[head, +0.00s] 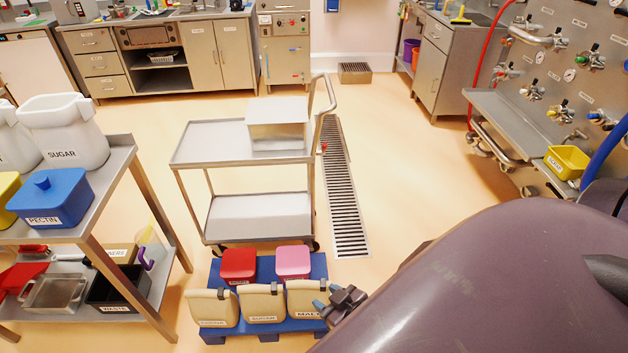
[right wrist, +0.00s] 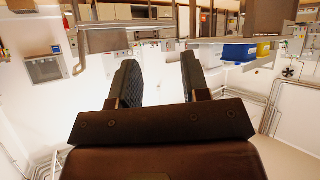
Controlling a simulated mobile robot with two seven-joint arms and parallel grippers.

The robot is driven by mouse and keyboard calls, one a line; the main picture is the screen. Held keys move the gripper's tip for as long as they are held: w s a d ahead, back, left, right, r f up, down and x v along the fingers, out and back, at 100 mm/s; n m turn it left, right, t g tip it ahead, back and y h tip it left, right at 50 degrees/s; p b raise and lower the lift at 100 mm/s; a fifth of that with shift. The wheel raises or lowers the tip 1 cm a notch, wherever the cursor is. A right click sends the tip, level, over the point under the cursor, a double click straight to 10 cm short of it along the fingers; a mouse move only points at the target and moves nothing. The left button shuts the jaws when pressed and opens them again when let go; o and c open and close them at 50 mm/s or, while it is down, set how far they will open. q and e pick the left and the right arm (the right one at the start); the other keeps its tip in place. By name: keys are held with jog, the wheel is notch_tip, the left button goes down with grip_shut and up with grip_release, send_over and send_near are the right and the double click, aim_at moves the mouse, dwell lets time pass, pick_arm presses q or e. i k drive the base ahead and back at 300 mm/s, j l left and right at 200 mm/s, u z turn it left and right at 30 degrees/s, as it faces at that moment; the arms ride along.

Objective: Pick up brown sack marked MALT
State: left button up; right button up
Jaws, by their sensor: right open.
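The brown sack marked MALT (head: 301,297) stands at the right end of a row of three tan sacks on a blue pallet (head: 273,336) at the bottom middle of the head view. My right gripper (head: 326,297) is at its right side, its blue-grey fingertips overlapping the sack's right edge in the picture. I cannot tell whether they touch it. In the right wrist view the gripper (right wrist: 160,78) is open with nothing between its fingers, and the sack does not show. My left gripper is not in view.
The middle sack (head: 262,302) and left sack (head: 212,308) stand close beside it. A red tub (head: 239,263) and a pink tub (head: 293,260) sit behind on the pallet. A steel cart (head: 215,145) stands beyond; a shelf table (head: 120,160) is at left.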

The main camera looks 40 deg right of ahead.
aim_at(301, 293)
jog(key=i+l, duration=0.1)
jog(key=l, duration=0.35)
jog(key=i+l, duration=0.15)
jog(key=l, duration=0.35)
jog(key=i+l, duration=0.1)
jog(key=l, duration=0.35)
